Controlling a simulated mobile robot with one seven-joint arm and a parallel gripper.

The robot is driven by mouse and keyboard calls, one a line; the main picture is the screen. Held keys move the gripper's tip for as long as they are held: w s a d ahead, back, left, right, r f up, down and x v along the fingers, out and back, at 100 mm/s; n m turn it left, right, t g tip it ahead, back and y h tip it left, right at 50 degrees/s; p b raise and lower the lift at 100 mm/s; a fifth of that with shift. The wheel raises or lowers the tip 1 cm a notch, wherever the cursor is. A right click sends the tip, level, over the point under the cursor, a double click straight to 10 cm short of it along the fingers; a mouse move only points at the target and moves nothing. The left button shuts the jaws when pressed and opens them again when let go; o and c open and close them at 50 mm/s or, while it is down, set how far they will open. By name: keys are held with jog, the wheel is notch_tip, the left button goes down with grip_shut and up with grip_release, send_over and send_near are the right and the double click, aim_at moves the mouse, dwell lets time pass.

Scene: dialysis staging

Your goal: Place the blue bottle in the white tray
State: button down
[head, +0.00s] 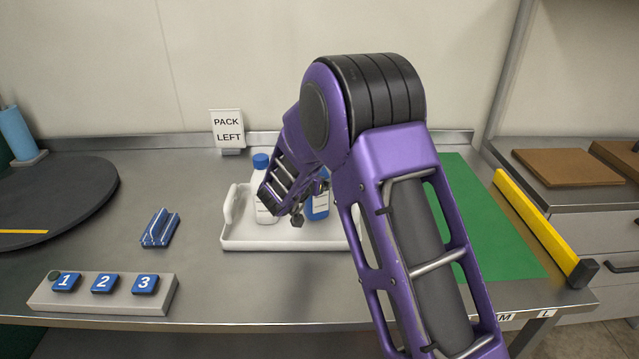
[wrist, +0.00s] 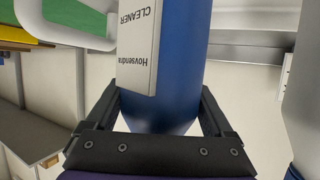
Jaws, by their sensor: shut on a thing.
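The blue bottle (head: 318,207) with a white label stands within the outline of the white tray (head: 262,244) in the head view, partly hidden by my arm. I cannot tell whether its base touches the tray floor. In the wrist view, the blue bottle (wrist: 180,75) fills the space between the two dark fingers of my gripper (wrist: 163,100), which is shut on it. Its label reads "Hovsendra CLEANER". In the head view, my arm hides most of the gripper and the tray's right part.
A white bottle with a blue cap (head: 262,192) stands in the tray's left part. A blue rack (head: 160,228) and a block with numbered buttons (head: 103,293) are at left. A "PACK LEFT" sign (head: 228,128) stands behind. A green mat (head: 487,220) lies at right.

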jog(key=shift+f, duration=0.5)
jog(key=shift+f, duration=0.15)
grip_release()
jog(key=shift+f, duration=0.1)
jog(key=shift+r, duration=0.2)
jog(key=p+v, duration=0.1)
jog(key=v, duration=1.1)
jog(key=shift+f, duration=0.1)
